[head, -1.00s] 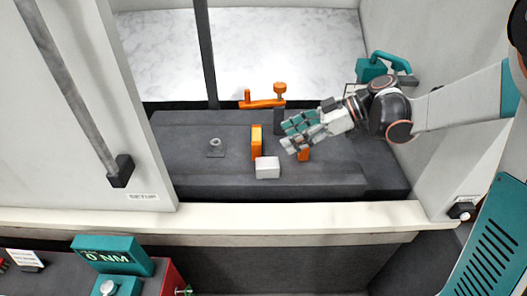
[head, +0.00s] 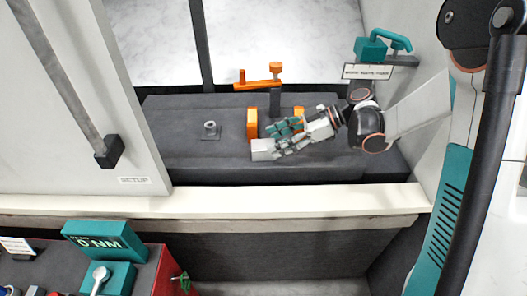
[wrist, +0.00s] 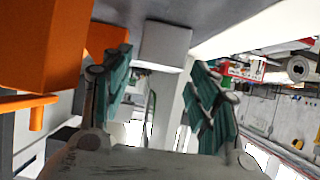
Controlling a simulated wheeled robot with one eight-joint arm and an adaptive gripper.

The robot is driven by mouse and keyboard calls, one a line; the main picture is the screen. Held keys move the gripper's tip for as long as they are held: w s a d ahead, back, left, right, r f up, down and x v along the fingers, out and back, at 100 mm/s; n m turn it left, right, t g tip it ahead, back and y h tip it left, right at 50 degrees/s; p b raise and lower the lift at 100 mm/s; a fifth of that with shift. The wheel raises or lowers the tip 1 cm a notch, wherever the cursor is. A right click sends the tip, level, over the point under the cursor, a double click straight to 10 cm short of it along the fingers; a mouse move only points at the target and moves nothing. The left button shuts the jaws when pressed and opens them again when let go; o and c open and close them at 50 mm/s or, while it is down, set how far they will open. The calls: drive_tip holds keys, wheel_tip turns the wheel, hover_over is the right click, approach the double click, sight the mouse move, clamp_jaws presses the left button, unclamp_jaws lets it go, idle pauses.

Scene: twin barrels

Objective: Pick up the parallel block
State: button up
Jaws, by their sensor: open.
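The parallel block, a light grey-white block (head: 262,149), lies on the dark machine bed (head: 180,155) just in front of the left orange jaw. In the wrist view the block (wrist: 165,44) shows ahead, between and beyond the fingertips. My gripper (head: 276,141) is open, with teal-padded fingers, and reaches in from the right. Its fingertips are right at the block's right side in the head view; whether they touch it I cannot tell. In the wrist view my gripper (wrist: 160,64) has nothing held between its fingers.
Two orange jaws, left (head: 252,124) and right (head: 298,114), stand close behind my fingers. An orange clamp arm (head: 258,84) sits behind them. A small grey fitting (head: 210,129) is at left. A cream front sill (head: 230,198) borders the bed.

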sight(266, 144)
drive_tip(key=b+x, duration=0.1)
drive_tip(key=x, duration=0.4)
drive_tip(key=shift+r, duration=0.1)
clamp_jaws()
